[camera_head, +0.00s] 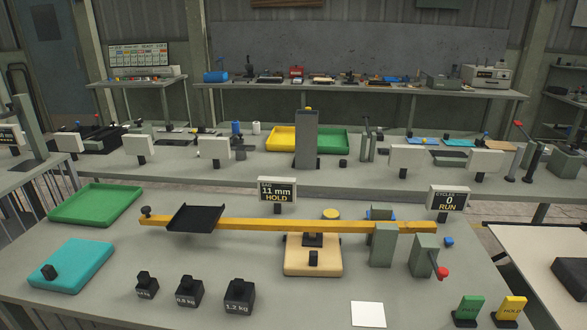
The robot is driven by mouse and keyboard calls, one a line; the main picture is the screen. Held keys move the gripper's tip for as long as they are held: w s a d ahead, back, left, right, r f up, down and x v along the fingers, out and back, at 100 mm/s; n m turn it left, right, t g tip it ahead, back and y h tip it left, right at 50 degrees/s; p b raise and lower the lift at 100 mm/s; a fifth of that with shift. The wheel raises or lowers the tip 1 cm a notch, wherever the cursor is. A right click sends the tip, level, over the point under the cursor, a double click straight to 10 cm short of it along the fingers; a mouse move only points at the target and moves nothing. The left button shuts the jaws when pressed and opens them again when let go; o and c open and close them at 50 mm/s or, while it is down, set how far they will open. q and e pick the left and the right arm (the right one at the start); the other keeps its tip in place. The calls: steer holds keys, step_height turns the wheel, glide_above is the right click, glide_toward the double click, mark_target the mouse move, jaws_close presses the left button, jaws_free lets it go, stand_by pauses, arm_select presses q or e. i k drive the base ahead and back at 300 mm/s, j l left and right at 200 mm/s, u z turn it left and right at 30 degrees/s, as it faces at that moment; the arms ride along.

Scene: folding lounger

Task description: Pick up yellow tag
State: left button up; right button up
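The yellow tag (514,307) stands upright in a small dark base at the front right of the near bench. It carries dark lettering that seems to read HOLD. A green tag (469,306) of the same shape stands just left of it, with a small gap between them. Neither of my grippers shows in the head view.
The grey bench (255,260) bears a yellow beam (270,225) with a black tray (195,217), and a red-knobbed lever block (424,255). Several black weights (189,291), a teal pad (72,265), a green tray (95,204) and a white square (368,314) lie around. The bench between the white square and green tag is clear.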

mark_target(509, 310)
steer(key=l+z, duration=0.1)
steer(key=z, duration=1.2)
